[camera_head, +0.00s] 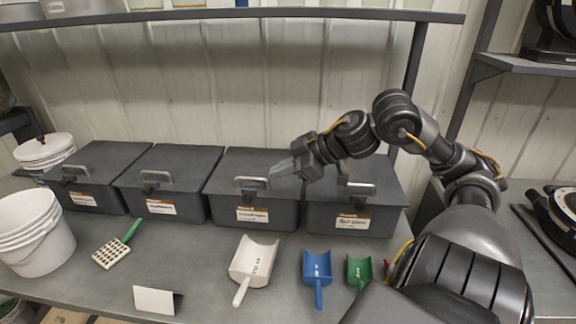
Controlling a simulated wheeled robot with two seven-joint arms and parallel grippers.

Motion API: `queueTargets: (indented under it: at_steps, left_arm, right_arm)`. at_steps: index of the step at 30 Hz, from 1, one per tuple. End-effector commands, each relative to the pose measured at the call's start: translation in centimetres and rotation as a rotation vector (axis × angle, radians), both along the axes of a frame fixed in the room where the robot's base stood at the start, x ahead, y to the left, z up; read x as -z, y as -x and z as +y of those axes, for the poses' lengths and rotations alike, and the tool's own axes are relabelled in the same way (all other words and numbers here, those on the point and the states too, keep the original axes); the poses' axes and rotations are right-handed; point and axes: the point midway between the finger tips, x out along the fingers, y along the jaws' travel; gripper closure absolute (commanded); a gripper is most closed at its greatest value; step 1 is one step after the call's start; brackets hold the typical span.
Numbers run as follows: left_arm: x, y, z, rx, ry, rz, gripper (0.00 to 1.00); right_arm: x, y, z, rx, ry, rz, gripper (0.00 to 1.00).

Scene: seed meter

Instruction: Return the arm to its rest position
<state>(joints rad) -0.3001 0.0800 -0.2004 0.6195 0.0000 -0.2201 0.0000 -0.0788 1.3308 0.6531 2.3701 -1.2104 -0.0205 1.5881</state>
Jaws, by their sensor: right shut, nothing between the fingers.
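My right arm reaches in from the lower right. Its gripper (283,172) is shut and empty, pointing left, in front of or above the third and fourth dark lidded bins from the left. The third bin (285,212) and the fourth bin (372,218) have closed lids with grey handles and paper labels. The arm covers part of the fourth bin's lid. I cannot tell whether the fingertips touch the third bin's handle. My left gripper is not in view.
A white scoop (254,260), a blue scoop (317,272) and a green scoop (358,270) lie on the grey bench. The green one is close to my arm. A green-handled perforated tool (112,253), a blank card (155,300) and white buckets (38,235) are left. A shelf (240,14) spans above.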

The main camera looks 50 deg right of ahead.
Motion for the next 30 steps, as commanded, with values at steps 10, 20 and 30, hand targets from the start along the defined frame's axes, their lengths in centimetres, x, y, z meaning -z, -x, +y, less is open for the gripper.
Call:
queueTargets:
  at_steps: [10,20,30]
  left_arm:
    - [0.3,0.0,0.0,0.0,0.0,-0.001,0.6]
    - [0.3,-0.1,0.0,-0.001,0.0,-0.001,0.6]
    - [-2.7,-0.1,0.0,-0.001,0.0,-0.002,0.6]
  right_arm:
    - [-1.2,1.5,-0.8,0.0,-0.001,-0.001,1.0]
    - [-1.3,1.5,-0.8,-0.001,0.001,0.0,1.0]
    - [2.0,1.9,1.5,-0.271,0.12,-0.114,1.0]
